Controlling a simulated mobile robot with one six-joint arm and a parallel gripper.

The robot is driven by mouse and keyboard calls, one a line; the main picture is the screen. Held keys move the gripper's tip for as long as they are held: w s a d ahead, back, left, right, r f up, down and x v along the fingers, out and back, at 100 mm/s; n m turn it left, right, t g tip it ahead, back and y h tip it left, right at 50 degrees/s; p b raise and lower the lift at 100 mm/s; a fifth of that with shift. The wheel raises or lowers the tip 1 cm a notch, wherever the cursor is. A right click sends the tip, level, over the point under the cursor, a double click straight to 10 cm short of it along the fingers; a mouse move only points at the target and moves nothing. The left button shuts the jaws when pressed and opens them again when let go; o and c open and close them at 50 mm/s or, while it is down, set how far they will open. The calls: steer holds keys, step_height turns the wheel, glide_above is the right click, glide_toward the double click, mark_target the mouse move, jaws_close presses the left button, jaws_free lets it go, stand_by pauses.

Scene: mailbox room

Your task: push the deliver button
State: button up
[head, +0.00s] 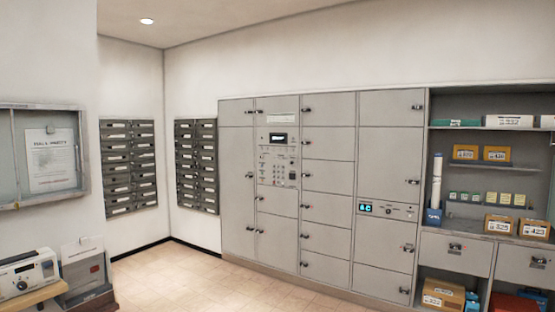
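No button can be read as the deliver button at this size. A grey locker bank (330,232) stands along the back wall. Its control panel (268,161) has a small dark screen (278,138), a keypad (280,171) and small controls, with labels too small to read. A second narrow panel (399,212) to the right has a lit blue display (365,208) and a round knob or button beside it. My gripper is not in view.
Dark mailboxes (196,165) hang in the corner, with more on the left wall (129,168). A shelf unit (484,181) with boxes stands at right. A beige device (27,274) and grey bin-like box (84,268) are at lower left. Tiled floor (180,275) before the lockers is clear.

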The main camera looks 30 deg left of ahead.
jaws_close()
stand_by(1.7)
